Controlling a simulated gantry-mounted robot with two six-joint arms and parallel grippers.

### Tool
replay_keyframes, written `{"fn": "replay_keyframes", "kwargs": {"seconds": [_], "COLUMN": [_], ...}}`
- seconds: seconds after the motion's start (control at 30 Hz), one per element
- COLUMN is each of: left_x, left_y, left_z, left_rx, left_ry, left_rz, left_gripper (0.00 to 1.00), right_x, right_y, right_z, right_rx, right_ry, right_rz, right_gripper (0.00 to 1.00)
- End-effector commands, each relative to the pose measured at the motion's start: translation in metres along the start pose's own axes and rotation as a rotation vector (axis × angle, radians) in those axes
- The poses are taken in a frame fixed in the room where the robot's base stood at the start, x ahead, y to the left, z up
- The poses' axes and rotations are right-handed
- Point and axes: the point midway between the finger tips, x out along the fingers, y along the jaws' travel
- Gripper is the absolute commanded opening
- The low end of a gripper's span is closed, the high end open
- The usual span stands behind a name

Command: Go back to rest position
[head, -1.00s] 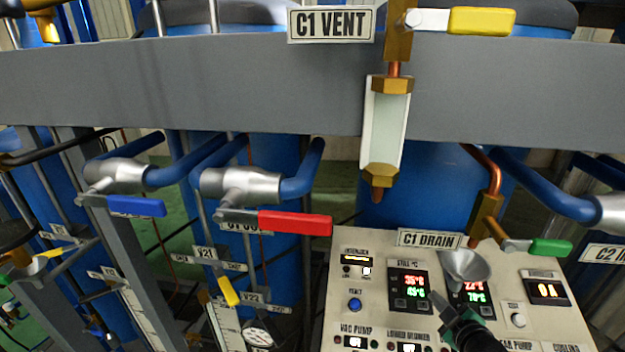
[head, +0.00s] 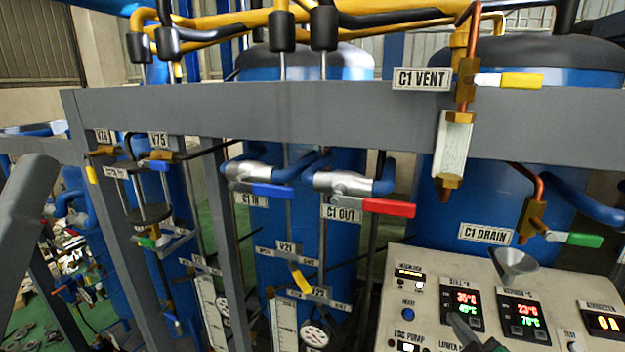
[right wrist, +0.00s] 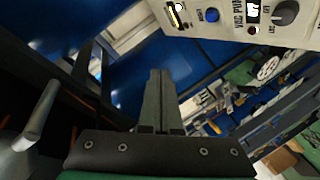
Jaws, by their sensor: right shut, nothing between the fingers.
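My right gripper (head: 464,328) shows at the bottom edge of the head view, in front of the control panel (head: 410,255). In the right wrist view its dark fingers (right wrist: 158,95) are together with nothing between them. The panel also shows at the top right of the right wrist view (right wrist: 225,18), apart from the fingertips. My left gripper is not in view.
A grey beam (head: 300,120) crosses the head view. Below it are the C1 IN blue handle (head: 272,191), the C1 OUT red handle (head: 389,207) and the C1 DRAIN green handle (head: 585,240). A funnel (head: 513,260) sits below the drain valve.

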Motion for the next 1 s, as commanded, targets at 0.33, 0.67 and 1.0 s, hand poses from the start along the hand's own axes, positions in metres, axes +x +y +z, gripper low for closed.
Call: {"fn": "replay_keyframes", "kwargs": {"seconds": [0.33,0.67,1.0], "left_x": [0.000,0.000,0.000], "left_y": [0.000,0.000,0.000], "left_z": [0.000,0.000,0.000], "left_rx": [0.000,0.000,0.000], "left_ry": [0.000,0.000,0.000], "left_rz": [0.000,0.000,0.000], "left_gripper": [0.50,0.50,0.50], "right_x": [-0.085,-0.301,-0.319], "right_y": [0.092,0.186,0.191], "right_z": [-0.183,-0.289,-0.286], "right_rx": [0.077,0.589,0.852], "right_ry": [0.365,0.934,1.037], "right_rz": [0.256,0.464,0.364], "right_gripper": [0.00,0.00,0.00]}}
